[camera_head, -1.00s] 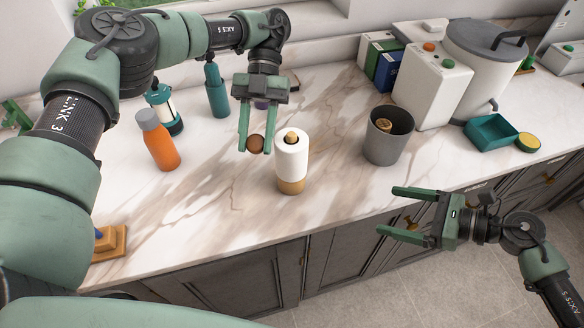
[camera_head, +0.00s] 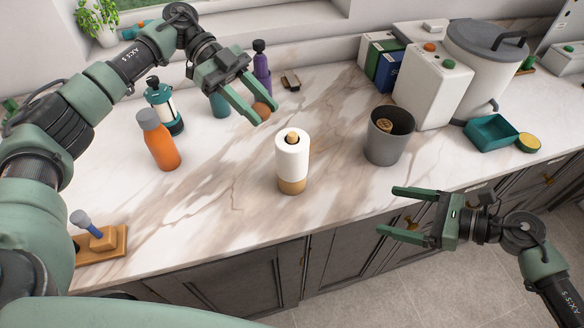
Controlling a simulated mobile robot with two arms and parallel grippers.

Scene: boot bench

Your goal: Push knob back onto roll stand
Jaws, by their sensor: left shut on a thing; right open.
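The roll stand holds a white paper roll (camera_head: 292,160) upright near the counter's middle, on a wooden base (camera_head: 292,186). A tan wooden post top (camera_head: 292,137) shows in the roll's dark core. The round brown knob (camera_head: 262,110) is between the fingers of my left gripper (camera_head: 256,112), which is shut on it. My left gripper is tilted, behind and left of the roll, with the knob apart from the post. My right gripper (camera_head: 410,213) is open and empty, at the counter's front edge, right of the roll.
A grey bin (camera_head: 387,145) stands right of the roll. A wooden block (camera_head: 105,244) is at front left. The counter around the roll is clear.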

